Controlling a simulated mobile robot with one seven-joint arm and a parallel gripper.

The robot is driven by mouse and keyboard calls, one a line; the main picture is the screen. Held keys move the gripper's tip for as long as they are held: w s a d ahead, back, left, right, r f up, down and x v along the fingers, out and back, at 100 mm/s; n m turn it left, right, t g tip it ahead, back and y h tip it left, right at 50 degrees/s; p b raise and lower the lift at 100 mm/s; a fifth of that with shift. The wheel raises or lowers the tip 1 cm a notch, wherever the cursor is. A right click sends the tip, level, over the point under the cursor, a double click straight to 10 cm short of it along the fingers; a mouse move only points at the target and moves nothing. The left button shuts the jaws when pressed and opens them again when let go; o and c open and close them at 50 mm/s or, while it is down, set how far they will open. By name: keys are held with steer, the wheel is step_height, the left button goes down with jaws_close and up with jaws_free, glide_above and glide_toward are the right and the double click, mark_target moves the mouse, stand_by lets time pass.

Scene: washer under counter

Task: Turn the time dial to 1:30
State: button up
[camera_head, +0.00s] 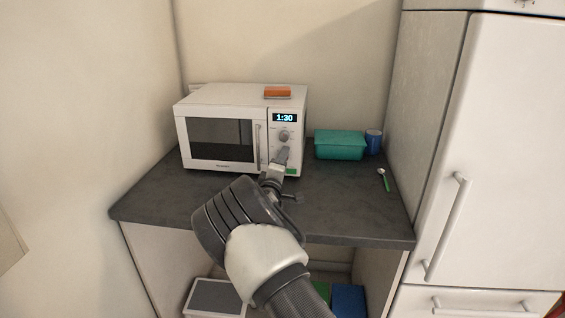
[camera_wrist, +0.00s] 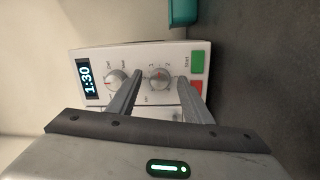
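The white microwave (camera_head: 222,139) stands on the counter. Its display (camera_head: 284,118) reads 1:30, also readable in the wrist view (camera_wrist: 88,77). The upper dial (camera_head: 284,136) is just below the display; in the wrist view it is the dial nearer the display (camera_wrist: 115,79). The fingers are open, with gaps seen on both sides of that dial.
Green (camera_wrist: 197,62) and red (camera_wrist: 196,88) buttons lie beyond the lower dial. An orange sponge-like block (camera_head: 277,92) is on top of the microwave. A teal box (camera_head: 340,145), a blue cup (camera_head: 374,141) and a green-handled utensil (camera_head: 385,181) are to the right. The counter's left front (camera_head: 160,200) is clear.

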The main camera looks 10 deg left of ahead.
steer(key=s, duration=0.5)
steer(key=s+a, duration=0.1)
steer(key=s, duration=0.5)
steer(key=s+a+p, duration=0.1)
steer(key=s, duration=0.5)
steer(key=shift+s+f, duration=0.15)
steer(key=shift+f, duration=0.25)
